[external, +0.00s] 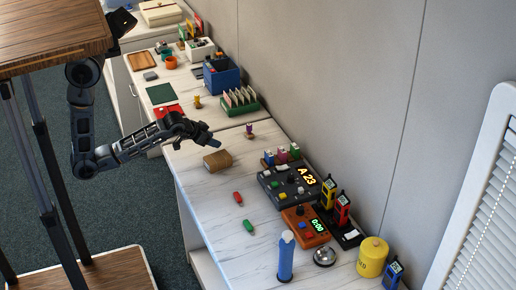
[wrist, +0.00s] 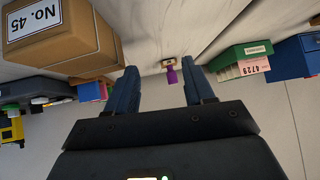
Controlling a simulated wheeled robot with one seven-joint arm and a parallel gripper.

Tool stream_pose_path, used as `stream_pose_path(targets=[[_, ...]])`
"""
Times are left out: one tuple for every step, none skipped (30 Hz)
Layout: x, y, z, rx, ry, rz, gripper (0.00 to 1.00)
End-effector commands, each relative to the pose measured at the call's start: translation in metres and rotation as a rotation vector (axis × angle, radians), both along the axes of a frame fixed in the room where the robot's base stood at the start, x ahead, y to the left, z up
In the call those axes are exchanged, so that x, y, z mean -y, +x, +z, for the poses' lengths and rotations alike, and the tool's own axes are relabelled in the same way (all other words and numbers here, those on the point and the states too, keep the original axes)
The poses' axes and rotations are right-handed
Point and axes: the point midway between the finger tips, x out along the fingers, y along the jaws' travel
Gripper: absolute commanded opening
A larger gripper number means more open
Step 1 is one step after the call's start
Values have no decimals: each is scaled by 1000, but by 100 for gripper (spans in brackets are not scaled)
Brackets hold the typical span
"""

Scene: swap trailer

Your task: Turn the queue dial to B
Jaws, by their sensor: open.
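A brown box (external: 217,162), labelled No. 45 in the wrist view (wrist: 85,42), sits near my gripper. A purple-topped piece (external: 249,131) stands behind it.

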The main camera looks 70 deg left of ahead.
Motion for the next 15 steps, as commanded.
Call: stream_pose_path(targets=[[3,15,10,-8,-12,18,53],[4,21,13,-20,-20,29,53],[6,31,18,-36,-31,47,53],[9,38,21,-48,-41,59,53],[14,46,23,-64,-52,68,53],[25,58,22,-84,-68,80,53],[37,67,19,-100,-81,84,53],[50,77,16,-116,-93,89,53],[67,89,15,-137,-108,97,53],[81,97,14,-153,-119,104,53],[94,106,15,-167,-129,110,53],[112,115,15,-188,-142,118,53],[126,122,16,-204,-150,125,53],[140,128,18,-218,-157,131,53],[160,135,21,-238,-167,139,53]])
